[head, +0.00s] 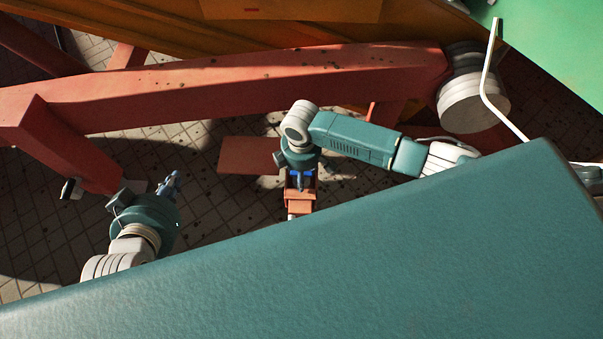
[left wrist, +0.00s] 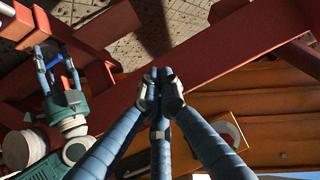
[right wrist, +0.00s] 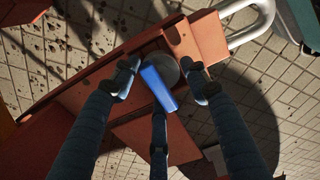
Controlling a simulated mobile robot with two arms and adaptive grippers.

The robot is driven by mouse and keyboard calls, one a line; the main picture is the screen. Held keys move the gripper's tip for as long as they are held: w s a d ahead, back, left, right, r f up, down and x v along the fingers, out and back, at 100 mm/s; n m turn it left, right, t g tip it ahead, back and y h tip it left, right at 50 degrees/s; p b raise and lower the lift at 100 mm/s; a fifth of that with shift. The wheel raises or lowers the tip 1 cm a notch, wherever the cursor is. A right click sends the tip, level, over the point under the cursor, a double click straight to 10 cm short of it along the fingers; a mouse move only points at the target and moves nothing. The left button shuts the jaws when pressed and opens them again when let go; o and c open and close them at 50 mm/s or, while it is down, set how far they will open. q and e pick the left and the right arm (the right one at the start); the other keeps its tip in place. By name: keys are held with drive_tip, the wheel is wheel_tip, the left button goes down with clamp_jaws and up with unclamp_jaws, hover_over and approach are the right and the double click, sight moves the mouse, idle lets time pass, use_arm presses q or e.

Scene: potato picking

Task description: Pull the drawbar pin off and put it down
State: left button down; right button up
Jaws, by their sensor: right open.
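The drawbar pin shows as a bright blue bar (right wrist: 158,88) in the right wrist view, over a round grey disc on the red-orange drawbar (right wrist: 196,40). Whether the pin is seated in the drawbar cannot be seen. My right gripper (right wrist: 160,78) has its fingers spread on both sides of the pin, apart from it. In the head view, my right gripper (head: 300,182) points down over the drawbar (head: 299,204). My left gripper (head: 172,183) is off to the left, away from the pin. In the left wrist view, its fingertips (left wrist: 160,88) meet with nothing between them.
A long red beam (head: 240,88) crosses behind both arms and ends at a pale round part (head: 472,95). A metal loop (right wrist: 252,22) joins the drawbar's end. Tiled floor (head: 60,225) lies open around my left gripper. My teal body fills the front.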

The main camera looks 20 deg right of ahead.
drive_tip(key=shift+c, duration=0.6)
drive_tip(key=c, duration=0.8)
drive_tip(key=o, duration=0.9)
drive_tip(key=shift+r, duration=0.15)
